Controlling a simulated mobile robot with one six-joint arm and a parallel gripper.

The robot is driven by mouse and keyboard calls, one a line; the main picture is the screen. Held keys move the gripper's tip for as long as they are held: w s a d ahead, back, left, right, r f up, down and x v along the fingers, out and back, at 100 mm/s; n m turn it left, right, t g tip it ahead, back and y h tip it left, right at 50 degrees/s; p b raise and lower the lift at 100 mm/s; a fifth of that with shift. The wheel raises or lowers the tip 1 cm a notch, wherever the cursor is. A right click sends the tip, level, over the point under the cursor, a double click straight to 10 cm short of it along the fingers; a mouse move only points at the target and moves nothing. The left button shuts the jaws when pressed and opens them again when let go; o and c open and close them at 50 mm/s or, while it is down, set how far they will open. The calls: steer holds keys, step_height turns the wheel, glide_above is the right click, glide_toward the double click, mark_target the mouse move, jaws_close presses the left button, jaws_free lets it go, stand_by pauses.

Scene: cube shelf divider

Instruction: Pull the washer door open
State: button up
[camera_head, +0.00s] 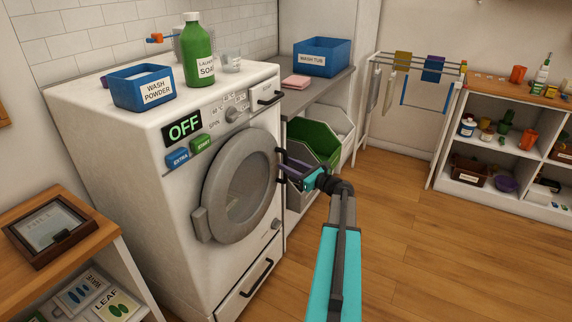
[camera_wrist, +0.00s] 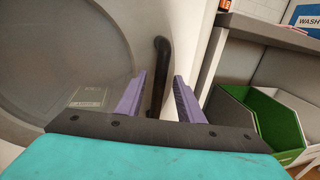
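The white washer (camera_head: 125,160) stands at the left in the head view, with its round grey door (camera_head: 222,172) shut against the front. A hinge block (camera_head: 202,225) is at the door's left edge. The black upright door handle (camera_head: 279,160) is at its right edge. My gripper (camera_head: 288,166) is at the handle, level with its middle. In the wrist view my gripper (camera_wrist: 159,76) has its two purple fingers apart, one on each side of the handle (camera_wrist: 160,50). Gaps show beside the handle, so it is not clamped. The door (camera_wrist: 60,60) fills the left of that view.
A grey counter (camera_head: 310,92) with a green bin (camera_head: 313,142) below stands right of the washer, close to my gripper. A low wooden table (camera_head: 90,250) is at the front left. The wooden floor (camera_head: 430,240) before the washer is clear.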

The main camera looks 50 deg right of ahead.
steer(key=shift+w, duration=1)
steer(key=shift+c, duration=0.4)
jaws_close()
